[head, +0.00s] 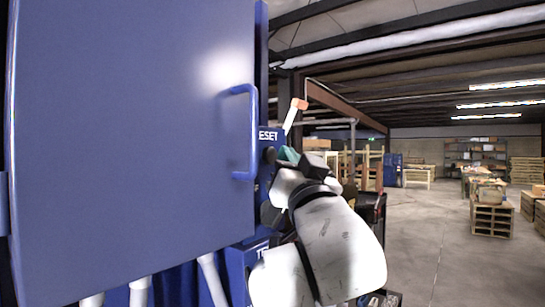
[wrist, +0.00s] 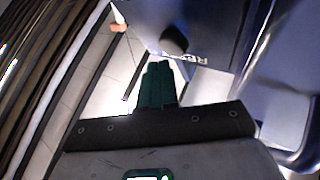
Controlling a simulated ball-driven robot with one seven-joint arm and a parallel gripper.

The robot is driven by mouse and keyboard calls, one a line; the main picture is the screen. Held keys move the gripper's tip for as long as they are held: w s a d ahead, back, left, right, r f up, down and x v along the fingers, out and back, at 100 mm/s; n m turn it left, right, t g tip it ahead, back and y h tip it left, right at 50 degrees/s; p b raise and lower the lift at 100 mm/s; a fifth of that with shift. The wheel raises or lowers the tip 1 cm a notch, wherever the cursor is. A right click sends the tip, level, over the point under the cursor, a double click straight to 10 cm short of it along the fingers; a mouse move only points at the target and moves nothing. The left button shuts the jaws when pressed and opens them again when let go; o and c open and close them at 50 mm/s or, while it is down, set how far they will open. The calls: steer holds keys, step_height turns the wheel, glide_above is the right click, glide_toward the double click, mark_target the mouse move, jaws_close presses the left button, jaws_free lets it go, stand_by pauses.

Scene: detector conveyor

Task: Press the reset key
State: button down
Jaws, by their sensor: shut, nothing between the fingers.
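The reset key (head: 269,155) is a dark round knob under a white label reading "ESET" on a blue panel, the label partly hidden by the open blue door. In the wrist view the dark key (wrist: 174,40) sits just beyond the fingertips, beside the upside-down label. My gripper (head: 289,155) has teal fingers, shut and empty, just right of the key in the head view. In the wrist view the shut fingers (wrist: 158,68) point towards the panel, slightly left of the key. I cannot tell whether they touch it.
A large blue door (head: 130,130) with a bar handle (head: 251,130) stands close on the left. An orange-tipped white lever (head: 298,104) rises above the gripper. A lower blue box (head: 243,270) sits below. The warehouse floor (head: 440,255) on the right is open, with pallets and tables farther back.

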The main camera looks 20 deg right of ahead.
steer(key=shift+w+a, duration=0.2)
steer(key=shift+w, duration=0.05)
steer(key=shift+w+a, duration=0.3)
steer(key=shift+w, duration=0.1)
stand_by(0.8)
steer(key=shift+s+d, duration=0.1)
steer(key=shift+s, duration=0.05)
stand_by(0.3)
steer(key=shift+s+d, duration=0.45)
steer(key=shift+s, duration=0.15)
steer(key=shift+s+d+p, duration=0.3)
steer(key=shift+s+d, duration=0.45)
steer(key=shift+s, duration=0.3)
steer(key=shift+s+d+p, duration=0.25)
steer(key=shift+s+d, duration=0.5)
steer(key=shift+s, duration=0.25)
